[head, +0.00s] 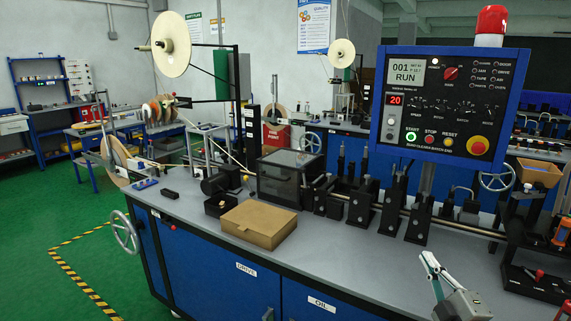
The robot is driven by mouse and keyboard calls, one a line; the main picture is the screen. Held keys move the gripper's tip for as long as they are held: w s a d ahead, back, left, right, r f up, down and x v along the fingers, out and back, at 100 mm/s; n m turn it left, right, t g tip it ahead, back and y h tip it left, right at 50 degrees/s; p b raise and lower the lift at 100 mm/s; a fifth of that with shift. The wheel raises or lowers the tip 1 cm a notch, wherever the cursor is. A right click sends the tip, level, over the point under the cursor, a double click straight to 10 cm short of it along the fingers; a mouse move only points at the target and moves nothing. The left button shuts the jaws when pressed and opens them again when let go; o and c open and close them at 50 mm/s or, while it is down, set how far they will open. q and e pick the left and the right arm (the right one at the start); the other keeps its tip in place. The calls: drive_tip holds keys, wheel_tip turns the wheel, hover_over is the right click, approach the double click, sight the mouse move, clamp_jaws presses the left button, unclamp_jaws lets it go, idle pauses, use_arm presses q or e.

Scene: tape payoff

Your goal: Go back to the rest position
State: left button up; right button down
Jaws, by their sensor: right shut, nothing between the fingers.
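My right gripper (429,262) shows at the lower right, in front of the machine bench (330,250). Its pale fingers point up and to the left, with the grey gripper body below them at the bottom edge. It is shut and empty, and it appears apart from the things on the bench. My left gripper is not in view. The tape machine has a large cream reel (170,45) on a tall stand at the left. Its control panel (449,105) shows RUN on the display.
A closed brown cardboard box (259,224) lies on the bench near its front edge. Black roller stands (390,210) and a clear-covered housing (288,180) stand behind. A wooden bin (539,172) is at the right. Open green floor (60,235) lies left.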

drive_tip(key=s+a+f+m+g, duration=0.35)
drive_tip(key=s+f, duration=0.25)
drive_tip(key=f, duration=0.4)
drive_tip(key=s+a+f+m+g, duration=0.2)
drive_tip(key=s+a+f, duration=0.3)
drive_tip(key=f, duration=0.5)
drive_tip(key=s+a+f+m+g, duration=0.2)
drive_tip(key=s+a+f, duration=0.1)
drive_tip(key=s+f, duration=0.3)
drive_tip(key=s+a+f+m+g+y, duration=0.1)
drive_tip(key=s+a+f+m+g, duration=0.1)
drive_tip(key=s+f, duration=0.4)
drive_tip(key=s+a+m, duration=0.1)
drive_tip(key=s, duration=0.4)
drive_tip(key=shift+s+a, duration=0.15)
drive_tip(key=shift+a, duration=0.2)
drive_tip(key=shift+f, duration=0.1)
